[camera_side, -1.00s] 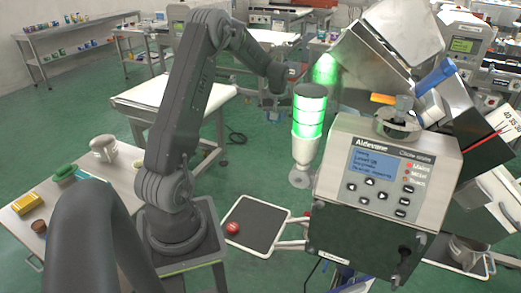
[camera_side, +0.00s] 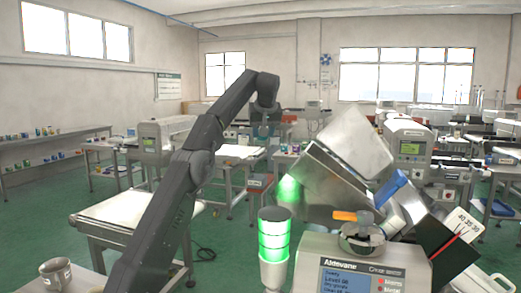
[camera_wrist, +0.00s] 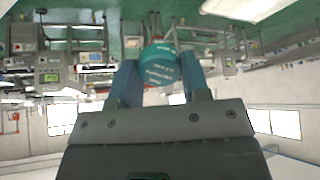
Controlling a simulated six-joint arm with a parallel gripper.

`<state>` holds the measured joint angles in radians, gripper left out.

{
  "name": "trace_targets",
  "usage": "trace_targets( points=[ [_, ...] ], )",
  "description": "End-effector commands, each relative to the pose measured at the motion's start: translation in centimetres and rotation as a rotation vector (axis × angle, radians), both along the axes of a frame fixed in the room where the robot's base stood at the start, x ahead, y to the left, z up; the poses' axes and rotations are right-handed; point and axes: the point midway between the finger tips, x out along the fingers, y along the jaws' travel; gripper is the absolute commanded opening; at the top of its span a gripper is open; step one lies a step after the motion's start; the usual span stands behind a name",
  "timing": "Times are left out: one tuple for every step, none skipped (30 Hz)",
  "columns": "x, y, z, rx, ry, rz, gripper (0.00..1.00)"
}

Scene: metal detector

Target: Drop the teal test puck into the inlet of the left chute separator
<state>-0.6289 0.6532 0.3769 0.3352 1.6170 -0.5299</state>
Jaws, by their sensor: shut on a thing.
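The teal test puck (camera_wrist: 160,66) sits between the two blue fingers of my gripper (camera_wrist: 158,80) in the wrist view, with pale lettering on its face. My gripper is shut on it. In the side view my gripper (camera_side: 264,130) is small, high at the end of the raised arm, left of the separator; the puck is too small to make out there. The chute separator has a control box (camera_side: 312,250) with a blue screen and a tilted steel hopper (camera_side: 322,188) behind it. I cannot clearly see into its inlet.
A signal tower (camera_side: 274,240) glows green left of the control box. A steel cup (camera_side: 360,240) with an orange bar sits on the box. A blue part (camera_side: 391,187) and dark panel (camera_side: 445,245) lie right of the hopper. A white-topped table (camera_side: 130,210) stands left.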

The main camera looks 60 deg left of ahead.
Motion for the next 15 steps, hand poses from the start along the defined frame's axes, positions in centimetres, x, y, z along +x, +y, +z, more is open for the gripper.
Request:
trace_targets(
  points=[
    [0.1,-0.2,0.6,0.008,-0.006,-0.002,0.20],
    [0.1,-0.4,0.9,0.010,-0.007,-0.005,0.20],
    [0.1,-0.6,1.2,0.015,-0.009,-0.008,0.20],
    [0.1,-0.8,1.4,0.019,-0.010,-0.010,0.20],
    [0.1,-0.9,1.6,0.021,-0.011,-0.012,0.20],
    [0.1,-1.1,1.9,0.025,-0.013,-0.015,0.20],
    [0.1,-1.3,2.2,0.030,-0.015,-0.018,0.20],
    [0.2,-1.5,2.3,0.033,-0.015,-0.022,0.20],
    [0.4,-1.8,2.6,0.039,-0.017,-0.030,0.20],
    [0.5,-2.0,2.7,0.042,-0.019,-0.035,0.20],
    [0.6,-2.2,2.9,0.046,-0.021,-0.039,0.20],
    [0.6,-2.5,3.1,0.051,-0.023,-0.045,0.20],
    [1.0,-3.1,3.3,0.058,-0.025,-0.060,0.20],
    [1.3,-3.5,3.5,0.065,-0.028,-0.073,0.20],
    [1.7,-4.1,3.6,0.074,-0.031,-0.089,0.20]
  ],
)
